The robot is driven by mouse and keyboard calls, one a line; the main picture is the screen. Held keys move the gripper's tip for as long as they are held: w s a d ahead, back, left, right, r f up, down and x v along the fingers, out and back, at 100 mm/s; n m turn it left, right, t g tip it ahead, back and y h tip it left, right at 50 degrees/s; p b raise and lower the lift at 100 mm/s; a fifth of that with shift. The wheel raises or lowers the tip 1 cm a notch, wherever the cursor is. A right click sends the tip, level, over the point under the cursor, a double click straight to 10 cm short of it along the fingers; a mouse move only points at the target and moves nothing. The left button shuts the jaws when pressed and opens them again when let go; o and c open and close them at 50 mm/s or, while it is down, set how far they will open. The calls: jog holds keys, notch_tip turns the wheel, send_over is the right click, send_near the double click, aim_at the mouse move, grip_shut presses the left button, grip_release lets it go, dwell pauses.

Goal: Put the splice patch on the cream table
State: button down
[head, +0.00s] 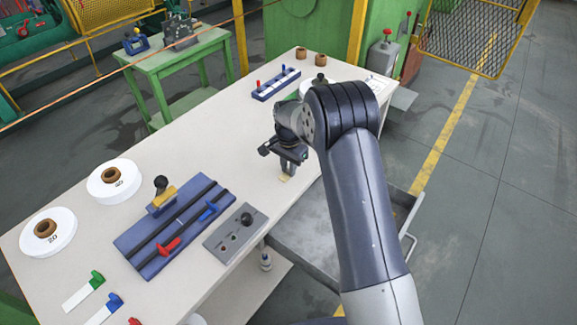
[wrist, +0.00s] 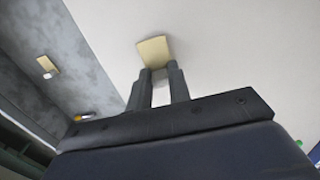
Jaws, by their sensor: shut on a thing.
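The splice patch (wrist: 154,52) is a small flat pale yellow piece at my fingertips. My gripper (wrist: 161,72) is shut on its near edge. In the head view, a small part of the patch (head: 285,178) shows just below my gripper (head: 286,168). The cream table (head: 225,135) is a long pale top. My gripper is over its right-hand edge, beside the open drawer. I cannot tell whether the patch touches the table.
A grey open drawer (head: 315,240) sits below the table edge; a small pale piece (wrist: 46,63) lies on the grey surface in the wrist view. A blue fixture (head: 160,235), a grey control box (head: 235,233) and white discs (head: 48,245) stand left. The table's middle is clear.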

aim_at(288, 168)
jog(key=shift+f, duration=0.2)
jog(key=c, duration=1.3)
grip_release()
jog(key=shift+r, duration=0.1)
notch_tip(288, 168, up, 12)
jog(key=shift+r+b, duration=0.15)
jog(key=shift+b, duration=0.6)
jog(key=shift+o, duration=0.3)
